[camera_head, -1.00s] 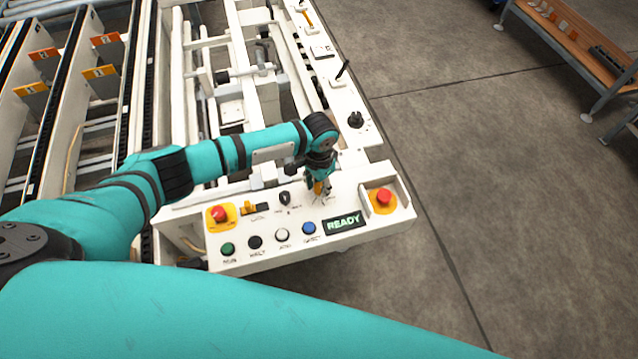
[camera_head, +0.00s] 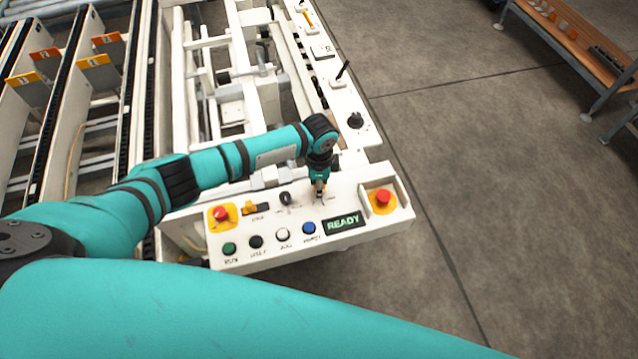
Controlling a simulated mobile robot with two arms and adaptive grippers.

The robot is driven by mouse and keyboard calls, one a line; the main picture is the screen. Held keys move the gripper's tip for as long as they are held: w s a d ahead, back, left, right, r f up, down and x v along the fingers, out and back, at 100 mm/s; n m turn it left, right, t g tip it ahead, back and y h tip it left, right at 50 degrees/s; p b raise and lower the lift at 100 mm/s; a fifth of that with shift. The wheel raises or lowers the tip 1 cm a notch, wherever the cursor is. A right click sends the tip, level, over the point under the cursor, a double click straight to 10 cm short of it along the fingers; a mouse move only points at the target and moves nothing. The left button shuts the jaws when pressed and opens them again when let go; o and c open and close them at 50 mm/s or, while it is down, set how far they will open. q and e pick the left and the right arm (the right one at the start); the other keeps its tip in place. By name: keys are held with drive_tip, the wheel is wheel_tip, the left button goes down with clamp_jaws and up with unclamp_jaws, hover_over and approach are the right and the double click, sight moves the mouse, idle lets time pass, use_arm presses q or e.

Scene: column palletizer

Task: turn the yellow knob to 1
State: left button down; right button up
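My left gripper (camera_head: 319,188) is over the white control panel (camera_head: 355,192), pointing down just right of the black knob. A small yellow-orange patch shows at its fingertips; I cannot tell whether this is the yellow knob or part of the gripper. The fingers are too small and dark to tell whether they are open or shut. The fingers hide the panel spot beneath them, and the number marks are unreadable. A yellow switch (camera_head: 249,208) sits on the panel's left part, apart from the gripper. My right gripper is not in view.
The panel carries red emergency buttons at left (camera_head: 221,213) and right (camera_head: 382,197), a black knob (camera_head: 285,198), several push buttons along the front and a green READY display (camera_head: 342,223). White machine frames lie behind. Open floor (camera_head: 480,200) is at right.

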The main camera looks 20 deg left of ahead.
use_arm(q)
drive_tip(key=shift+m, duration=0.4)
drive_tip(key=c, duration=1)
unclamp_jaws()
drive_tip(key=shift+r, duration=0.15)
wheel_tip(320, 180, up, 12)
drive_tip(key=shift+f, duration=0.1)
